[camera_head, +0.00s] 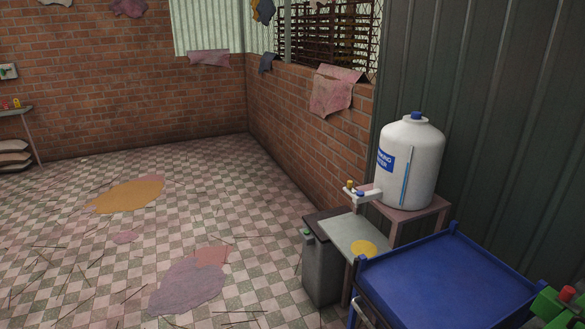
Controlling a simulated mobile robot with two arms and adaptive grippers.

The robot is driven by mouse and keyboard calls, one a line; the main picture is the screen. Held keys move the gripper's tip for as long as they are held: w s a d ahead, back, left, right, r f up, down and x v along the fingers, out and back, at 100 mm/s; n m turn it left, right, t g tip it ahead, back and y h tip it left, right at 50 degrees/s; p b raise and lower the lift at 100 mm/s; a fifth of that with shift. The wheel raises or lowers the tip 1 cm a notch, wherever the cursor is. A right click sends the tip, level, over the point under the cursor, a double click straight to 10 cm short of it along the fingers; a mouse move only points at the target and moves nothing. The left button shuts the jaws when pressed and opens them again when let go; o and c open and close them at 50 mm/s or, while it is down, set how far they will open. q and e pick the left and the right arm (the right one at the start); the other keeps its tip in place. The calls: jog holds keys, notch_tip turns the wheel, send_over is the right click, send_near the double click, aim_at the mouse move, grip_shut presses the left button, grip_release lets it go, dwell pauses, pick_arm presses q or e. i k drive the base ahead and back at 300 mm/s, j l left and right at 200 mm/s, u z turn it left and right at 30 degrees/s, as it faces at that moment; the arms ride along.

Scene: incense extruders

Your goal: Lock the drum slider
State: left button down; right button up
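I cannot make out a part that is clearly the drum slider. A green machine part with a red knob (560,304) is cut off at the bottom right corner, and I cannot tell whether it belongs to the drum. A white drinking-water drum (425,150) with a blue cap and an upright blue strip stands on a stand at the right. A white tap piece (362,193) with yellow and blue knobs sticks out at its front left. Neither of my grippers is in view.
A blue tray table (450,275) fills the lower right. A grey bin (322,270) and a small metal table (350,235) stand beside it. The checkered floor at the left is open, with stains and scattered sticks. A shelf (15,111) is at the far left.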

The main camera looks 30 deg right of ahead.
aim_at(350, 183)
jog(key=i+z, duration=0.1)
jog(key=i, duration=0.45)
jog(key=i+j+z, duration=0.15)
jog(key=i, duration=0.45)
jog(key=i+z, duration=0.1)
jog(key=i, duration=0.45)
jog(key=i+l+z, duration=0.1)
jog(key=i+z, duration=0.2)
jog(key=z, duration=0.15)
jog(key=i+z, duration=0.35)
jog(key=z, duration=0.15)
jog(key=i+j+z, duration=0.1)
jog(key=i+z, duration=0.2)
jog(key=z, duration=0.15)
jog(key=i+j+z, duration=0.25)
jog(key=z, duration=0.2)
jog(key=i+j+z, duration=0.15)
jog(key=i+z, duration=0.2)
